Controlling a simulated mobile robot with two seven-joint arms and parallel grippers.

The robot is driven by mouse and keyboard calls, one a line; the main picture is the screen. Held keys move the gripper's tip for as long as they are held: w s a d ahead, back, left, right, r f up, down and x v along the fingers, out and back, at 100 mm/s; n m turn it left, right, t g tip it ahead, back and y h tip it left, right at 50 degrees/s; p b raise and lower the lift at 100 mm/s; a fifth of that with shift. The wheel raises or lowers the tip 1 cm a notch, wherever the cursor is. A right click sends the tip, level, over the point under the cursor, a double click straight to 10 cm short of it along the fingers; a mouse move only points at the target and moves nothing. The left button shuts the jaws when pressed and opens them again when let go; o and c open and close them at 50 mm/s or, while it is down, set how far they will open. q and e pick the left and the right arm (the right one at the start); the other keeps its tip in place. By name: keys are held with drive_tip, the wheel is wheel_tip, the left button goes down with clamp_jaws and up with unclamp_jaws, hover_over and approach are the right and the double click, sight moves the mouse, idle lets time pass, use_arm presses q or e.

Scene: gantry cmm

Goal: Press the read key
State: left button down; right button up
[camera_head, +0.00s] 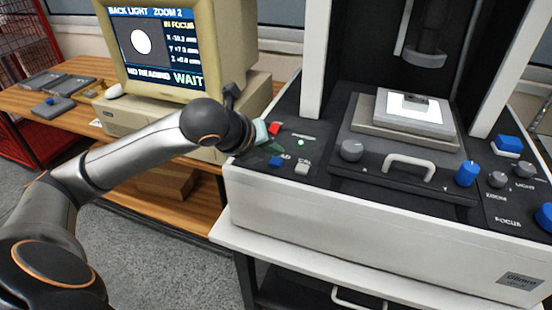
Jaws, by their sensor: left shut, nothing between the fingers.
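The read key is a small blue key (276,161) at the left front of the measuring machine's dark panel. Its label beside it is partly covered, with only the last letters showing. My left arm comes in from the left, and my left gripper (265,146) is over the panel's left edge, just behind and left of the blue key. The gripper is shut and empty. I cannot tell whether its tips touch anything. The monitor (160,47) reads "IN FOCUS", "NO READING" and "WAIT" beside a white disc. My right gripper is not in view.
A grey CAL key (302,168) is right of the blue key. A red button (274,129) and a lit green lamp (300,142) are close behind. A grey knob (351,150) and stage handle (409,162) stand to the right. The stage (367,126) carries a small part under the lens.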

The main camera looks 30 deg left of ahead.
sight(273, 165)
use_arm(q)
drive_tip(key=shift+r, duration=0.15)
drive_tip(key=shift+r+p, duration=1.55)
drive_tip(key=shift+r, duration=0.9)
